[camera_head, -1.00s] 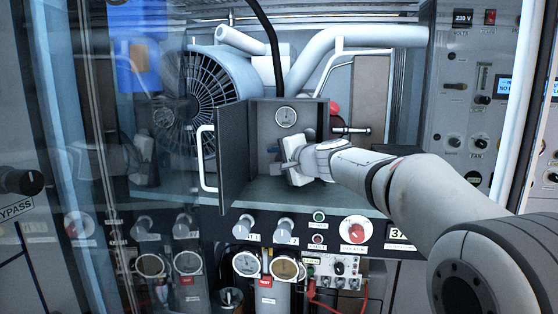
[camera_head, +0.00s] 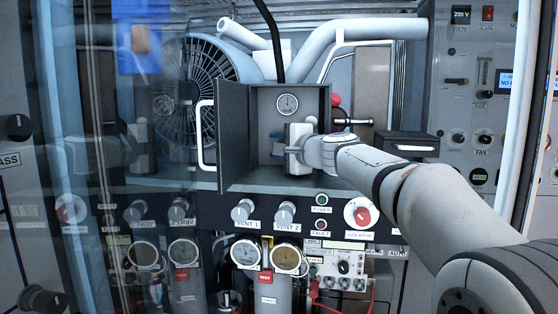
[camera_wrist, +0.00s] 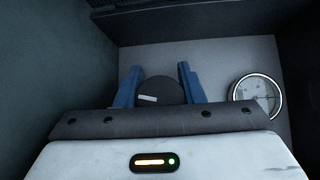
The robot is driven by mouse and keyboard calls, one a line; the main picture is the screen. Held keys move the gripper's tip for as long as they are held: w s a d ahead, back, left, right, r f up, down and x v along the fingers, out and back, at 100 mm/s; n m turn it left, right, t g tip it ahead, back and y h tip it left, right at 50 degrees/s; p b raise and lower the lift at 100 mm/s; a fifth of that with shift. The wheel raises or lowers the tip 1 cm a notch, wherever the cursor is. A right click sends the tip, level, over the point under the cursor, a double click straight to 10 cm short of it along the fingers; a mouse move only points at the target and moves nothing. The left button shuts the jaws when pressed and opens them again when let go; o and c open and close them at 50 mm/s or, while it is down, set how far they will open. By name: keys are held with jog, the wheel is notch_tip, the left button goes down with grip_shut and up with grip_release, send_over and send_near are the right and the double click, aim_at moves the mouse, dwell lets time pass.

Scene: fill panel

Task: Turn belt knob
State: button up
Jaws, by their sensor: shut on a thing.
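A dark round knob (camera_wrist: 160,91) with a pale mark sits on the back wall of an open grey box. In the wrist view, the blue fingers of my gripper (camera_wrist: 158,78) stand on both sides of the knob and are shut on it. In the head view, my gripper (camera_head: 290,150) reaches into the box from the right and hides the knob. A round gauge (camera_wrist: 257,97) is to the right of the knob in the wrist view. The same gauge also shows above my gripper in the head view (camera_head: 287,104).
The box's door (camera_head: 234,135) stands open at its left, with a white handle (camera_head: 206,136). Below are the vent knobs (camera_head: 243,210) and a red-and-white isolator knob (camera_head: 361,213). A glass pane covers the left side. A thick black cable (camera_head: 272,40) hangs above the box.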

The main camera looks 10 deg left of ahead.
dwell(0.3)
jog(key=o, duration=1)
jog(key=b+v, duration=0.2)
jog(key=v, duration=0.6)
jog(key=shift+a, duration=0.1)
